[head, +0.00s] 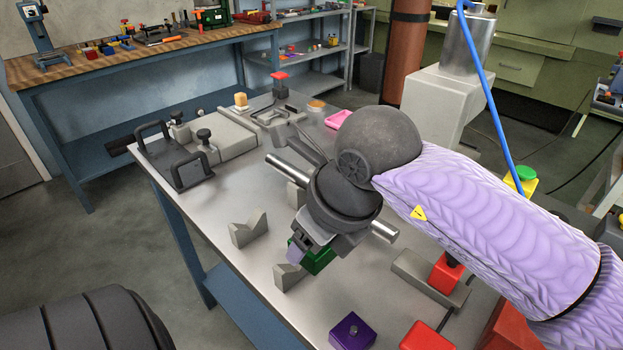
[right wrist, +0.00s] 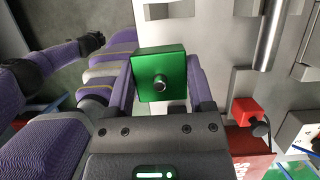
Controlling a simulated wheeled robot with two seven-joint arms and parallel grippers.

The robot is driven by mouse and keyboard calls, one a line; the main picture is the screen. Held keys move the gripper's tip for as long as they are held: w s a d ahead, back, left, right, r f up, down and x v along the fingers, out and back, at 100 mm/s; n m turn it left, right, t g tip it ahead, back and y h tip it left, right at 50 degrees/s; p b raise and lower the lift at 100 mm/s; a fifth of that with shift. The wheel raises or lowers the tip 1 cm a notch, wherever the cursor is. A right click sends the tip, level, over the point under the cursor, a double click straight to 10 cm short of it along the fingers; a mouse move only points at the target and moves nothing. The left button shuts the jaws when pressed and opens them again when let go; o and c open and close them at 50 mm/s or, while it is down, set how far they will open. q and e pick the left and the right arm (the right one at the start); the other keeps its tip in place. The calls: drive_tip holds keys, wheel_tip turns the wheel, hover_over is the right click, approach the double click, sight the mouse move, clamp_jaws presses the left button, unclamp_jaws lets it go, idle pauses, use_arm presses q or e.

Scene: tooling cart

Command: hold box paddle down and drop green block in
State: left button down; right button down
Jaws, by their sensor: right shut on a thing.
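The green block (head: 318,259) is between the fingers of my right gripper (head: 310,252), above the metal table. In the right wrist view, the green block (right wrist: 160,66) shows a square face with a small round knob in the middle. The right gripper's fingers (right wrist: 162,88) are shut on its two sides. My left gripper is not clearly in either view. A box with a paddle cannot be made out for certain. A red box (head: 508,331) stands at the lower right, cut off by the frame and partly behind my right arm.
Grey V-shaped supports (head: 249,229) stand on the table (head: 225,202), with a metal rod (head: 384,231) behind my gripper. A purple block (head: 352,332) and red blocks (head: 446,273) are at the near right. A fixture with black handles (head: 192,170) is at the far left.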

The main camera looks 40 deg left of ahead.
wheel_tip(320, 180, up, 4)
drive_tip(key=p, duration=0.2)
drive_tip(key=shift+r+p, duration=0.25)
drive_tip(key=shift+p, duration=0.05)
drive_tip(key=shift+f, duration=0.15)
drive_tip(key=shift+d, duration=0.1)
drive_tip(key=d+f+b, duration=0.2)
drive_tip(key=d+b, duration=0.3)
drive_tip(key=d, duration=0.7)
drive_tip(key=d+f+b, duration=0.3)
drive_tip(key=d+b, duration=0.2)
drive_tip(key=d, duration=0.7)
drive_tip(key=shift+w+d, duration=0.4)
drive_tip(key=shift+w, duration=0.05)
